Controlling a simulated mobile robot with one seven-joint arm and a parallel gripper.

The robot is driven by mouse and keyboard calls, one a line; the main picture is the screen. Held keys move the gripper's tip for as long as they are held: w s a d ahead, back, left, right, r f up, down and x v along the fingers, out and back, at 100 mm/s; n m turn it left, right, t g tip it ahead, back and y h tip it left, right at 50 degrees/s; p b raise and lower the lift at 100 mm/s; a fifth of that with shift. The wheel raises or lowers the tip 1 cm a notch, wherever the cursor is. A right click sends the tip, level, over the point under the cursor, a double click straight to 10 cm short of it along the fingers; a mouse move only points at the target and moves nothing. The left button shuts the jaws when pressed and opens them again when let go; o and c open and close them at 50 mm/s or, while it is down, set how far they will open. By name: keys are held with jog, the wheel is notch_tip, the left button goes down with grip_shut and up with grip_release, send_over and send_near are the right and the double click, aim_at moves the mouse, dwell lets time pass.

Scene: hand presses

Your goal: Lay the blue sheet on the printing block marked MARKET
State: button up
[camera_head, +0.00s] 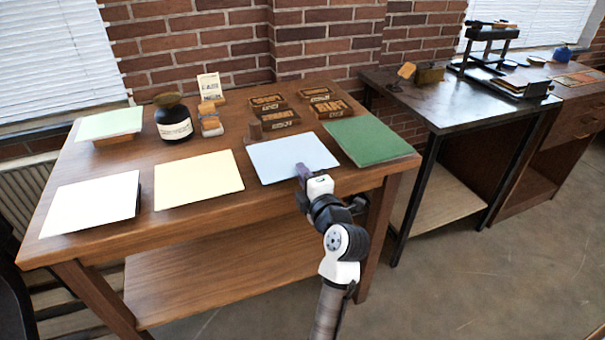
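The light blue sheet (276,162) lies on the wooden table near its front edge, between a cream sheet and a green one. My gripper (302,172) is at the sheet's front right part, over or touching it; I cannot tell which. Its fingers are too small to show whether they are open or shut on the sheet. Several printing blocks stand behind the blue sheet: back left (267,101), front left (281,119), back right (315,94) and front right (333,109). Their lettering is too small to read surely, so I cannot tell which is MARKET.
A white sheet (92,206), a cream sheet (198,179) and a green sheet (367,141) lie along the front. A pale green sheet (110,123) rests on a block at left. A dark bottle (173,122) and a card stand (210,90) are behind. A press (490,50) stands right.

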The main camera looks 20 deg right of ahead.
grip_shut()
jog(key=shift+r, duration=0.1)
notch_tip(320, 180, up, 3)
jog(key=shift+f+p, duration=0.1)
jog(key=shift+p, duration=0.25)
jog(key=shift+s, duration=0.1)
jog(key=s+r, duration=0.3)
jog(key=s, duration=0.3)
jog(key=shift+s+d, duration=0.2)
jog(key=shift+s, duration=0.2)
